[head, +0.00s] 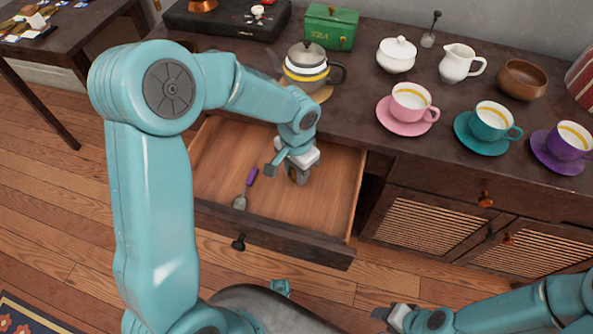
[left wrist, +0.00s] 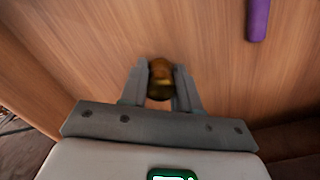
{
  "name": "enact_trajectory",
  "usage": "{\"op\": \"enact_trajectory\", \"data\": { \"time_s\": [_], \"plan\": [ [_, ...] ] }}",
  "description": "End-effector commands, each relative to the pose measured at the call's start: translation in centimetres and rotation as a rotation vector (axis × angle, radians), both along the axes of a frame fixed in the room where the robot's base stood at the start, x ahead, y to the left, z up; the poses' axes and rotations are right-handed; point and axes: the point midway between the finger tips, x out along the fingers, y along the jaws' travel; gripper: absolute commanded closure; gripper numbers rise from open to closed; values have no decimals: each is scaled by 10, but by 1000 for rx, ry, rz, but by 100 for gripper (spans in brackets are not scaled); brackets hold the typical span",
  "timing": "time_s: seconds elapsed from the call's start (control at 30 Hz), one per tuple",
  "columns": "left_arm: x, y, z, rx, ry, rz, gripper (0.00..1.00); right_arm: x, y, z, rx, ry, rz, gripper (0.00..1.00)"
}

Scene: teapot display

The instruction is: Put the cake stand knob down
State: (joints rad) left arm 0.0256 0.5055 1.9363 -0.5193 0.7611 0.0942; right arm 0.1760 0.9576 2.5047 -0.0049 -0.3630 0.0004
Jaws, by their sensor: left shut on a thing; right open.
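The knob (left wrist: 160,78), round and brassy brown, sits between the fingers of my left gripper (left wrist: 161,92) in the left wrist view. The gripper is shut on it, over the wooden floor of the open drawer. In the head view my left gripper (head: 298,178) is inside the drawer (head: 285,203), right of its middle; the knob is hidden there. I cannot tell whether the knob touches the drawer floor. My right gripper (head: 381,312) is open and empty at the bottom, in front of the cabinet.
A purple-handled utensil (head: 246,188) lies in the drawer, left of my gripper. On the counter above stand a striped teapot (head: 305,68), a green box (head: 330,27), a pink cup (head: 410,100), a teal cup (head: 493,118) and a purple cup (head: 567,142). The drawer's right side is clear.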

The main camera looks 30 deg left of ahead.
Motion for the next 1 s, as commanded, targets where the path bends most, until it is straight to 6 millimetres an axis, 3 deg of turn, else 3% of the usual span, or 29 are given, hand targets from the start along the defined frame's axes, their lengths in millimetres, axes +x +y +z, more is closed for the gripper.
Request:
{"op": "enact_trajectory", "data": {
  "time_s": [0.43, 0.47, 0.5, 0.53, 0.83, 1.0],
  "plan": [
    [0, 0, -9, 1, -1, 0, 100, 0, 0, -9, 0, 0, 0, 53],
    [0, 0, -8, 1, -1, 0, 62, 0, 0, -7, 0, 0, 0, 53],
    [0, 0, -7, 1, -1, 0, 49, 0, 0, -7, 0, 0, 0, 53],
    [0, 0, -7, 1, -1, 0, 43, 0, 0, -7, 0, 0, 0, 53],
    [0, 0, -5, 1, -1, 0, 43, 0, 0, -5, 0, 0, 0, 53],
    [1, 0, 18, 1, -5, 1, 43, 0, 0, 7, 0, 0, 0, 53]
  ]
}}
